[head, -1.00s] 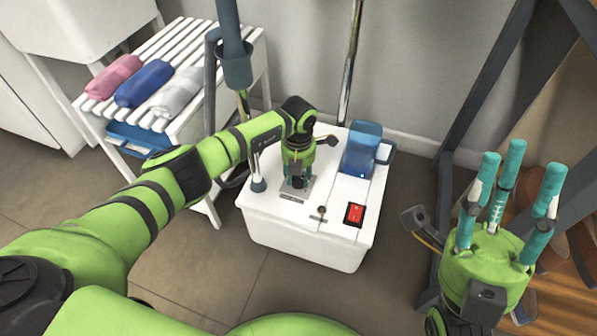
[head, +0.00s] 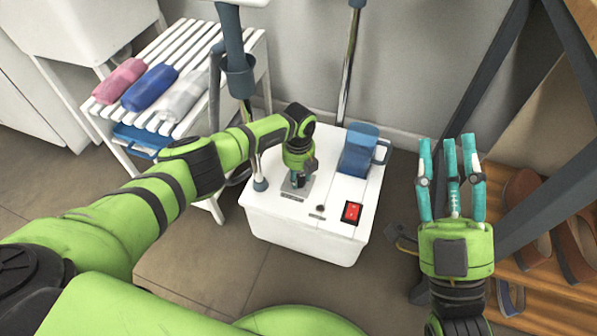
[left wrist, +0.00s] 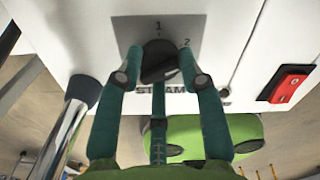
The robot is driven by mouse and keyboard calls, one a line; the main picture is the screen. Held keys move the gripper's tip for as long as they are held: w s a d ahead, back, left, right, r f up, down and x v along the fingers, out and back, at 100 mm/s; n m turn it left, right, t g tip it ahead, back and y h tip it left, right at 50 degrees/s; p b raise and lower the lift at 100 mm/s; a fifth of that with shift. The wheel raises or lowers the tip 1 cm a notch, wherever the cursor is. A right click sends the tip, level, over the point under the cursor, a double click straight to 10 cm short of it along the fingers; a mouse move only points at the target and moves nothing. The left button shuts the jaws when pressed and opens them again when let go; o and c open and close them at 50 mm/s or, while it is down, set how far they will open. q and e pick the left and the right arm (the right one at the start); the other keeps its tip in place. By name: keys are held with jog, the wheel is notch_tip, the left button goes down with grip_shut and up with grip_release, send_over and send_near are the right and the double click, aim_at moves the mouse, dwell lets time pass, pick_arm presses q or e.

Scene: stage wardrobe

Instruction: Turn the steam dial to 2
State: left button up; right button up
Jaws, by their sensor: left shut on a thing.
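The steamer base (head: 290,226) is a white box on the floor in the head view. In the left wrist view the dark steam dial (left wrist: 158,50) sits on a grey plate (left wrist: 128,28), with the numeral 1 above it, 2 at its upper right and STEAM printed below. My left gripper (head: 297,182) reaches down over the dial, its teal fingers (left wrist: 158,72) closed around it. The fingers partly cover the dial, and I cannot tell which number it points to. My right gripper (head: 452,165) is open and empty, fingers up, right of the steamer.
A red switch (head: 352,212) and a blue water tank (head: 360,152) are on the steamer. A pole (head: 348,72) stands behind it. A slatted white rack (head: 176,128) with rolled cloths is at the left. A dark frame (head: 478,95) and shoes on wooden shelves are at the right.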

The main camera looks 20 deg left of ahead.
pick_arm(q)
jog(key=shift+n, duration=0.4)
pick_arm(e)
jog(key=shift+w+d+f+m+g+h, duration=0.15)
jog(key=shift+w+f+g+h, duration=0.1)
jog(key=shift+w+f+h, duration=0.15)
jog(key=shift+w+f+m+g+h, duration=0.15)
jog(key=shift+w+f+g+h, duration=0.1)
jog(key=shift+f, duration=0.25)
pick_arm(q)
jog(key=o, duration=1.2)
jog(key=shift+c, duration=0.2)
pick_arm(e)
jog(key=shift+f, duration=0.1)
